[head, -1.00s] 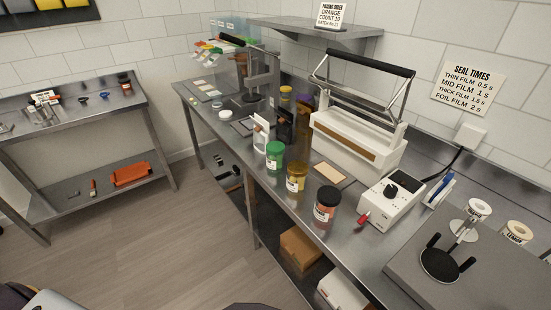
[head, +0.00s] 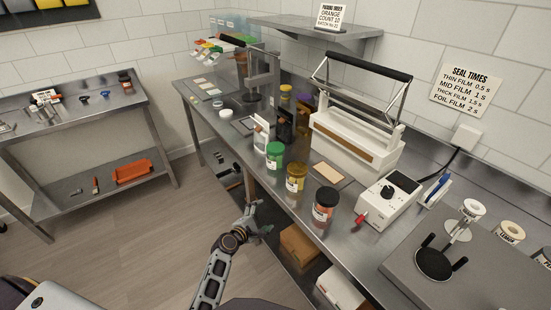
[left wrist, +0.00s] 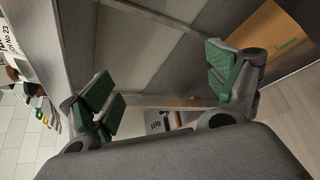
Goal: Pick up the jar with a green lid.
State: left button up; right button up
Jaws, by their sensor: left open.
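The jar with a green lid (head: 275,155) stands upright near the front edge of the long steel bench. To its right are a jar with a yellow lid (head: 296,178) and a jar with a dark lid and orange contents (head: 325,204). My left gripper (head: 262,222) is in front of the bench edge, below the bench top and apart from the jars. In the left wrist view my left gripper (left wrist: 165,95) is open with nothing between its green-padded fingers. The green-lidded jar cannot be made out there. My right gripper is not in view.
The bench (head: 255,185) has a lower shelf with a cardboard box (head: 300,243). Behind the jars stand a white sealer (head: 355,142), a control box (head: 388,200) and a black bottle (head: 285,124). A side table (head: 75,110) stands at the left, with open floor between.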

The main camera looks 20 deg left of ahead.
pick_arm(q)
notch_tip(320, 180, up, 14)
jog(key=w+a+n+t, duration=0.2)
jog(key=a+n+t, duration=0.1)
jog(key=n, duration=0.1)
jog(key=n+h, duration=0.1)
jog(key=n, duration=0.5)
send_near(272, 162)
jog(key=shift+s+f+t, duration=0.2)
jog(key=shift+f+t, duration=0.2)
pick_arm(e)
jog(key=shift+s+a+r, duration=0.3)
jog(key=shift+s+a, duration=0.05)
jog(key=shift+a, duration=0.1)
pick_arm(q)
jog(key=shift+x, duration=3.05)
jog(key=shift+b+x, duration=0.5)
jog(key=shift+x, duration=0.5)
jog(key=shift+w, duration=0.25)
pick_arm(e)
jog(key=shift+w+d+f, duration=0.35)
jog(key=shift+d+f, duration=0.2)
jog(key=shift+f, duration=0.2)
